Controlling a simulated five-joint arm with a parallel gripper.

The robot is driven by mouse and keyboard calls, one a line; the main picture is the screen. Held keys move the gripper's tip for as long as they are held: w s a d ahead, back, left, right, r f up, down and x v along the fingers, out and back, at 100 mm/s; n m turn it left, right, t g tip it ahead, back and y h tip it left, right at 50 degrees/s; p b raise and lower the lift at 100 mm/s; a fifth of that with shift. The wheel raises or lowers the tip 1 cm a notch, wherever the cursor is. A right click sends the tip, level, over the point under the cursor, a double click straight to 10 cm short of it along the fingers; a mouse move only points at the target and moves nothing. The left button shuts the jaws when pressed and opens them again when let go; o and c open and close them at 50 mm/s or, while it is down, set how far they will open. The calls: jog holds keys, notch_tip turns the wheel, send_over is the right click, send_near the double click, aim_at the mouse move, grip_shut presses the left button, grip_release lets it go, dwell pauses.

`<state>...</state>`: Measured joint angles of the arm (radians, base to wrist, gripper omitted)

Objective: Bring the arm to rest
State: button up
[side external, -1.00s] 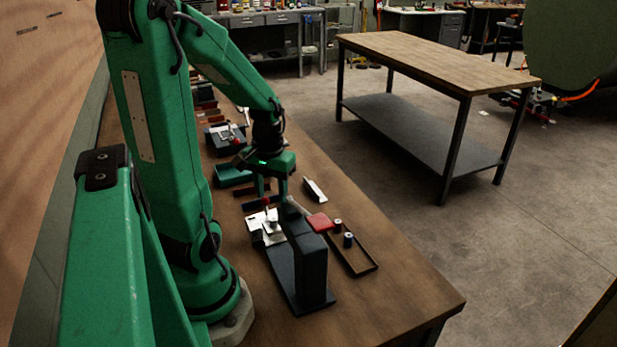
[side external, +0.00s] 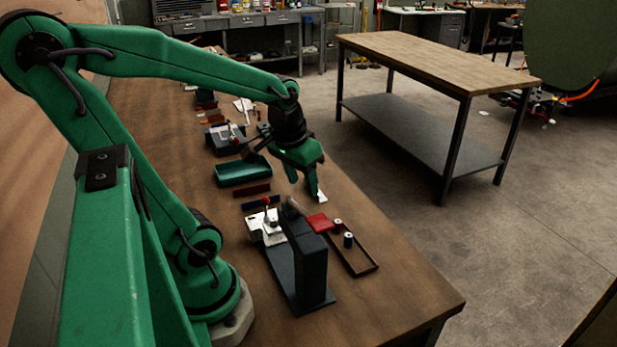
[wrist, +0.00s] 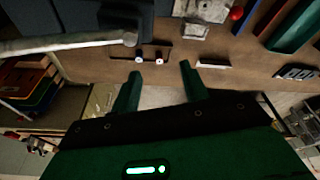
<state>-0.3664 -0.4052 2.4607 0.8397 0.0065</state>
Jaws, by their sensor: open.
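My green arm is stretched out over the wooden workbench (side external: 385,262) in the side view. My gripper (side external: 303,183) hangs above the bench's right edge, beyond the dark upright block (side external: 312,262), with its fingers pointing down. In the wrist view, my gripper (wrist: 160,74) shows two green fingers spread apart with nothing between them. A white piece lies close behind the fingers in the side view; I cannot tell its exact distance from them.
A separate table (side external: 430,62) stands across the floor.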

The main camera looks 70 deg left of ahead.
jog(key=s+d+r+m+t+h, duration=0.1)
jog(key=d+r+m+t, duration=0.2)
jog(key=d+r, duration=0.3)
jog(key=d+m, duration=0.1)
jog(key=d, duration=0.2)
jog(key=shift+s+d+r, duration=0.15)
jog(key=shift+s, duration=0.1)
